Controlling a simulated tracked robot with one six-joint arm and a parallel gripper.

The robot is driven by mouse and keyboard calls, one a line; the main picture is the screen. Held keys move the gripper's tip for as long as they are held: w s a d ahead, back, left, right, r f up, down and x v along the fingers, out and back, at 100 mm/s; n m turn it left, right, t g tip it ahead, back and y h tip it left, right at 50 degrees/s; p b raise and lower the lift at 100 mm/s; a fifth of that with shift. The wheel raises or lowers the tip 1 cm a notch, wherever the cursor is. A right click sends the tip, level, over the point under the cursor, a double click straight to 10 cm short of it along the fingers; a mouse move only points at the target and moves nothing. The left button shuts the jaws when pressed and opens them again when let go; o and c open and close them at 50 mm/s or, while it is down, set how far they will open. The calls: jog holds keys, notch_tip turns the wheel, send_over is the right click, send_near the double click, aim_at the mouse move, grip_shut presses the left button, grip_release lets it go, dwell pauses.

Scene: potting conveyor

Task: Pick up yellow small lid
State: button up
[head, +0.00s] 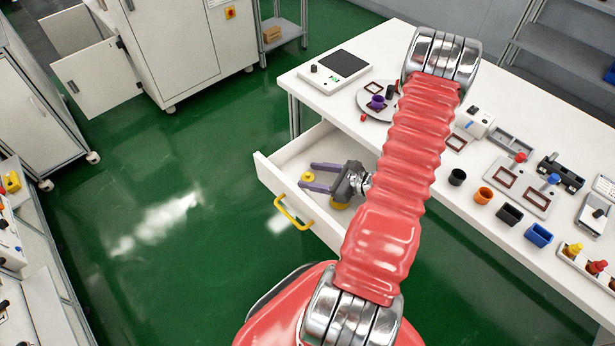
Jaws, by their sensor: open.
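A small yellow lid (307,178) lies in the open white drawer (267,172) under the workbench. My gripper (306,175) is inside the drawer area with its two purple fingers spread apart. In the head view the lid shows between the fingertips. I cannot tell from this view how high the fingers are above it or whether they touch it. Another yellow piece (339,206) lies in the drawer, partly hidden below my gripper's body.
The drawer has a yellow handle (291,213) on its front. The white workbench (440,190) above carries a round plate with a purple part (377,102), several small cups, including an orange one (483,195), and fixtures. Green floor (170,215) is clear at left.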

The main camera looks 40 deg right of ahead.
aim_at(313, 179)
jog(key=shift+c, duration=0.6)
jog(key=c, duration=1)
jog(key=shift+r, duration=0.1)
notch_tip(313, 179, up, 10)
jog(key=shift+w, duration=0.1)
dwell(0.6)
